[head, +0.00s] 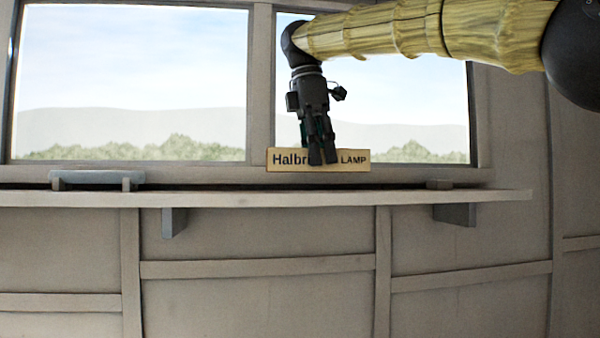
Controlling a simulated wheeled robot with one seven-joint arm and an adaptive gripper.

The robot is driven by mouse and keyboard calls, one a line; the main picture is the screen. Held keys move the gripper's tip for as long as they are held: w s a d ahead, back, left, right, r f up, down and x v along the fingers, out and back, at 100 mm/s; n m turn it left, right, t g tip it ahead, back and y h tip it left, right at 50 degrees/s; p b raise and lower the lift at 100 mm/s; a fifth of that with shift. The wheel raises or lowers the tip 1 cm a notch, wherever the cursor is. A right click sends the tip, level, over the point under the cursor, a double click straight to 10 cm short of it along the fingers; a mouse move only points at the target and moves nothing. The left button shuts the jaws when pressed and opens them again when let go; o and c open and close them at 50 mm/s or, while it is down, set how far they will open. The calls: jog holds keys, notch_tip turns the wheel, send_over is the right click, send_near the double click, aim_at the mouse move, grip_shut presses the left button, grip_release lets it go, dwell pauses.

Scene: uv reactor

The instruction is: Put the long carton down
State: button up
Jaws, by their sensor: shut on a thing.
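The long carton (290,166) is a tan box with dark lettering that reads "Halbr" and "LAMP"; the middle of the text is hidden behind my fingers. My gripper (322,160) points down and is shut on the carton near its middle. The carton is about level and lies lengthwise along the shelf (330,198). It shows just above the shelf's top, in front of the window sill; whether it touches anything is hard to tell from this angle.
A grey bar on two blocks (97,178) stands at the left of the shelf. A small block (439,184) sits at the right. The shelf between them looks clear. Windows (130,90) are behind, and brackets (175,222) hold the shelf from below.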

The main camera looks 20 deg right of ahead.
aim_at(319, 167)
jog(key=shift+w+d+f, duration=0.15)
jog(key=shift+w+d, duration=0.1)
jog(key=shift+w, duration=0.3)
jog(key=shift+w+d+f, duration=0.15)
jog(key=shift+w+d, duration=0.05)
jog(key=shift+w, duration=0.35)
jog(key=shift+d+f, duration=0.1)
jog(key=shift+s+a+f, duration=0.1)
jog(key=shift+s+f, duration=0.2)
jog(key=shift+f, duration=0.25)
jog(key=shift+s+a+f, duration=0.1)
jog(key=shift+s+f, duration=0.15)
jog(key=shift+f, duration=0.3)
jog(key=shift+w+f, duration=0.1)
jog(key=shift+f, duration=0.25)
jog(key=shift+w+d+f, duration=0.15)
jog(key=shift+w+d, duration=0.05)
jog(key=shift+w, duration=0.15)
jog(key=o, duration=0.8)
jog(key=shift+c, duration=0.2)
jog(key=shift+o, duration=1.2)
jog(key=shift+s+a, duration=0.2)
jog(key=shift+s, duration=0.1)
jog(key=shift+w, duration=0.1)
jog(key=shift+d, duration=0.1)
